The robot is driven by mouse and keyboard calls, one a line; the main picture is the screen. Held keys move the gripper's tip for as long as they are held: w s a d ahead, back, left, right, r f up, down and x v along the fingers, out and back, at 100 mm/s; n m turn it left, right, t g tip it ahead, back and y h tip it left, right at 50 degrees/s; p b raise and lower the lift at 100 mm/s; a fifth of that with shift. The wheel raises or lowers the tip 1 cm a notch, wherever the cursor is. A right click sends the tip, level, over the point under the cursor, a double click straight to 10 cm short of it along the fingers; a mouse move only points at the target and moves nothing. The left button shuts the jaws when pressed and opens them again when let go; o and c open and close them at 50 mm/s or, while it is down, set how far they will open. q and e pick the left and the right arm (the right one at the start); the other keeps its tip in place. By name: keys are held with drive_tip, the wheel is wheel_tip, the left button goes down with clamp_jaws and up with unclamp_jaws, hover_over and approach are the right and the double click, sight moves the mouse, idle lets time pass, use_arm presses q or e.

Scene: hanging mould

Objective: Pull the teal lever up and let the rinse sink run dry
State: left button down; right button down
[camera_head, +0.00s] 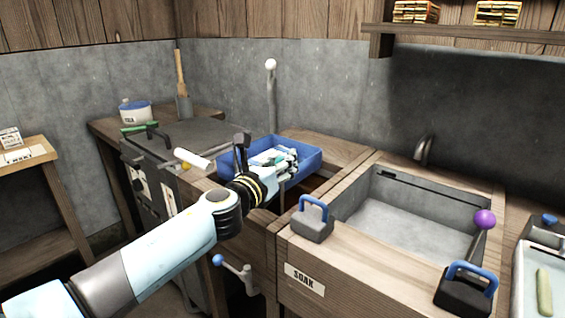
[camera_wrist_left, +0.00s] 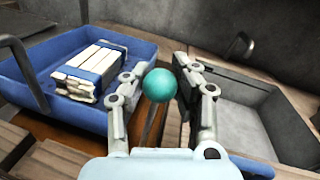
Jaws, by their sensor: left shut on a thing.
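The teal lever's round knob (camera_wrist_left: 159,85) sits between the two fingers of my left gripper (camera_wrist_left: 165,88) in the left wrist view. The gripper is shut on it. A thin shaft runs down below the knob. In the head view my left gripper (camera_head: 288,163) is at the blue tray's front right, left of the grey sink, and its fingers mostly hide the knob. The grey sink (camera_head: 412,222) has a SOAK label on its wooden front, and no water is clear in it. I cannot tell which basin is the rinse sink. My right gripper is not in view.
The blue tray (camera_head: 310,160) holds a pale bundle (camera_wrist_left: 92,70). A blue-handled grey block (camera_head: 312,222) and a dark one (camera_head: 466,290) stand on the sink's front ledge. A purple-knobbed lever (camera_head: 484,220) rises at its right. Another basin (camera_head: 529,262) is at the right edge.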

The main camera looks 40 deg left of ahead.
use_arm(q)
wheel_tip(320, 180, up, 4)
drive_tip(key=p, duration=0.4)
drive_tip(key=shift+r+p, duration=0.25)
drive_tip(key=shift+p, duration=0.1)
drive_tip(key=shift+f, duration=0.1)
drive_tip(key=c, duration=1.4)
unclamp_jaws()
drive_tip(key=o, duration=0.4)
drive_tip(key=shift+s, duration=0.25)
drive_tip(key=shift+o, duration=0.3)
drive_tip(key=shift+w, duration=0.15)
